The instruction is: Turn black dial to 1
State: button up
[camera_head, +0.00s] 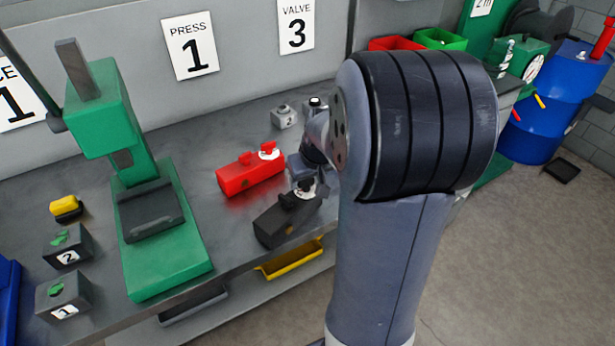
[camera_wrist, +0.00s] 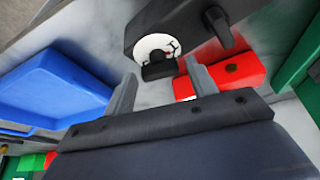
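The black crimper (camera_head: 283,222) lies on the grey bench, and its black dial (camera_head: 306,188) stands at its back right end, partly behind my arm. In the wrist view the black crimper (camera_wrist: 190,22) is at the top, upside down, with a white scale disc (camera_wrist: 160,45) and the black dial knob (camera_wrist: 158,71) on it. My gripper (camera_wrist: 160,70) is open, with one finger on each side of the knob and a gap visible on both sides. I cannot read the scale's numbers or tell the depth between fingertips and knob.
A red crimper (camera_head: 250,174) lies just behind the black one; it also shows in the wrist view (camera_wrist: 238,75). A green press (camera_head: 165,250) stands to the left. A yellow bin (camera_head: 291,260) is below the bench edge.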

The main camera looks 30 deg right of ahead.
jog(key=shift+o, duration=0.6)
jog(key=shift+r, duration=0.3)
jog(key=v, duration=1)
jog(key=shift+s+b, duration=0.2)
jog(key=shift+b, duration=0.1)
jog(key=shift+a, duration=0.1)
